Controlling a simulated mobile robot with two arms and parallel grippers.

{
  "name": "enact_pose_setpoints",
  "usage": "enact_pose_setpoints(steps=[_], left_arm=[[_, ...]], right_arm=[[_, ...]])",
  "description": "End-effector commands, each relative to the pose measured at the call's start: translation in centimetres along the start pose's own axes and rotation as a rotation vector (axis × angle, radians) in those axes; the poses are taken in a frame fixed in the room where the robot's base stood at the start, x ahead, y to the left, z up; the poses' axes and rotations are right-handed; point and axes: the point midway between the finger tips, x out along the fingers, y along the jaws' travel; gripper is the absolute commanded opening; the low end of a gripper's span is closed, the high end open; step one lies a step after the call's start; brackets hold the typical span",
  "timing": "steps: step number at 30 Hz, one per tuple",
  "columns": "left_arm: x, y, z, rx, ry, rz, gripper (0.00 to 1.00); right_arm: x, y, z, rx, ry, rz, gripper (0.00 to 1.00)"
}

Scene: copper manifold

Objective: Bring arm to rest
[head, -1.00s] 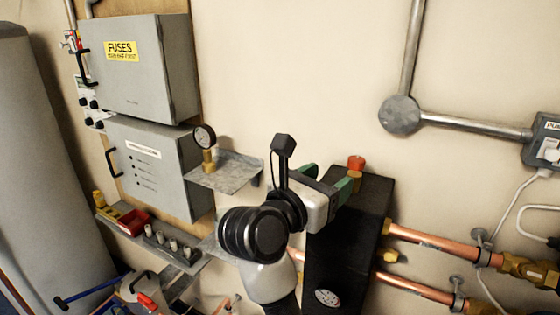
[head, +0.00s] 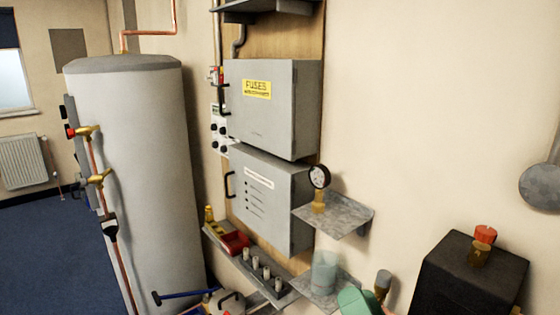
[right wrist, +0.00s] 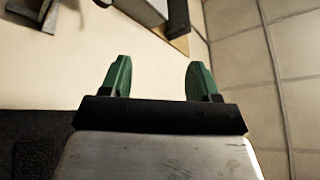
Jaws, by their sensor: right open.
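My right gripper shows in the right wrist view (right wrist: 158,80) as two green fingers spread apart with nothing between them. The wall and ceiling lie beyond them. In the head view only a green part of it (head: 360,303) shows at the bottom edge; the rest of that arm is out of frame. It is left of the black block (head: 468,272) and near the lower small shelf (head: 322,294). My left gripper is not in view.
A gauge (head: 319,177) stands on the upper small shelf (head: 340,215). A translucent cylinder (head: 324,272) is on the lower one. A red-capped fitting (head: 483,238) tops the block. The fuse box (head: 275,115) and grey tank (head: 140,190) are left. Blue floor (head: 40,245) is clear far left.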

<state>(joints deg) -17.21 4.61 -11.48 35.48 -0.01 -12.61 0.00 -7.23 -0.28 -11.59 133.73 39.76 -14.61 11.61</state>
Motion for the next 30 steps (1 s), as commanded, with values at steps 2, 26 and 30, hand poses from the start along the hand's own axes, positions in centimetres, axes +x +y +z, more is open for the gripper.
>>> enact_pose_setpoints(steps=[2,26,30], left_arm=[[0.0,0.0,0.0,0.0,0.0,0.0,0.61],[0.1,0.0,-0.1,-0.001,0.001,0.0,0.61],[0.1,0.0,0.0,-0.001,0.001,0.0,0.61]], right_arm=[[-2.4,2.3,3.3,-0.119,-0.204,0.111,0.61],[-30.9,14.5,11.0,-0.56,-1.51,0.918,0.61],[-31.8,17.4,13.5,-0.552,-1.523,0.919,0.61]])
